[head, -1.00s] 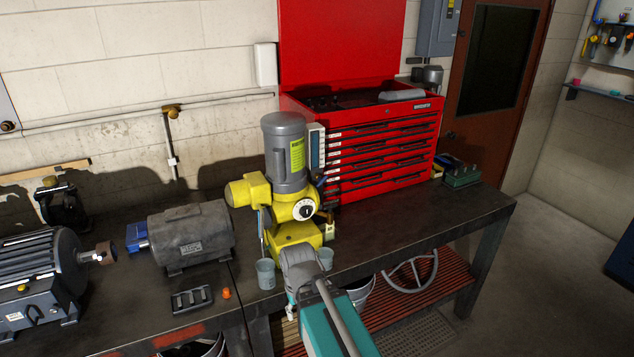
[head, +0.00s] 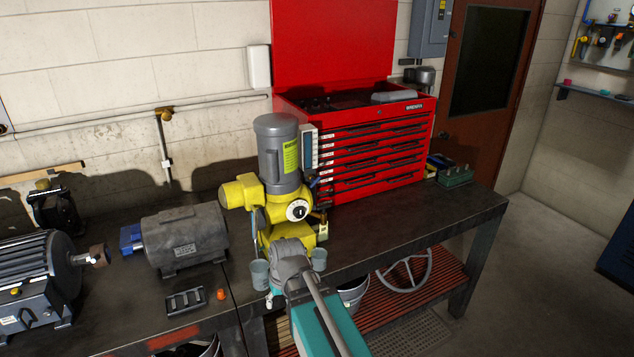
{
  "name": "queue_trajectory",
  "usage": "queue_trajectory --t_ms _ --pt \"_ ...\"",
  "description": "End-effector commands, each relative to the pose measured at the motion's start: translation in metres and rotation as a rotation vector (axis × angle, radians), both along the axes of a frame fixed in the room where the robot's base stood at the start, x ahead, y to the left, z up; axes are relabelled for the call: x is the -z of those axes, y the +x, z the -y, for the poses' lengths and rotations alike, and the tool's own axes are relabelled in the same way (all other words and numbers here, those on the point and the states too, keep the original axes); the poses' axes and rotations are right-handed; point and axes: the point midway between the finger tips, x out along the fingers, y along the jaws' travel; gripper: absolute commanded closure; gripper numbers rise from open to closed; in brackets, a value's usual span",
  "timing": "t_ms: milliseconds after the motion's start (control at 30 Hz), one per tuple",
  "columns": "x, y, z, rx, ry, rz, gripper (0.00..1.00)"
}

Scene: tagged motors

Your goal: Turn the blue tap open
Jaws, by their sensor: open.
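A yellow pump unit with a grey motor (head: 278,150) stands upright on the bench. A small blue part (head: 313,182) shows at its right side, beside the white dial; I cannot tell whether it is the blue tap or how it is turned.
A grey motor (head: 185,238), a black tray (head: 186,301) and an orange cap (head: 221,294) lie to the left. A red tool chest (head: 370,150) stands behind. The bench top (head: 400,215) is clear to the right.

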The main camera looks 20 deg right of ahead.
Motion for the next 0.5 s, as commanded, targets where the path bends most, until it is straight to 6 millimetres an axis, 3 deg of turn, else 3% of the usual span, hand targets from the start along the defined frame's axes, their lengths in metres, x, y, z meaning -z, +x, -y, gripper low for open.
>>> queue_trajectory --t_ms 267,367,500 --pt "-0.032 0.104 0.045 0.147 0.241 0.325 0.40" --pt "-0.052 0.142 0.076 0.232 0.322 0.468 0.40" --pt "-0.084 0.186 0.132 0.370 0.412 0.669 0.40"
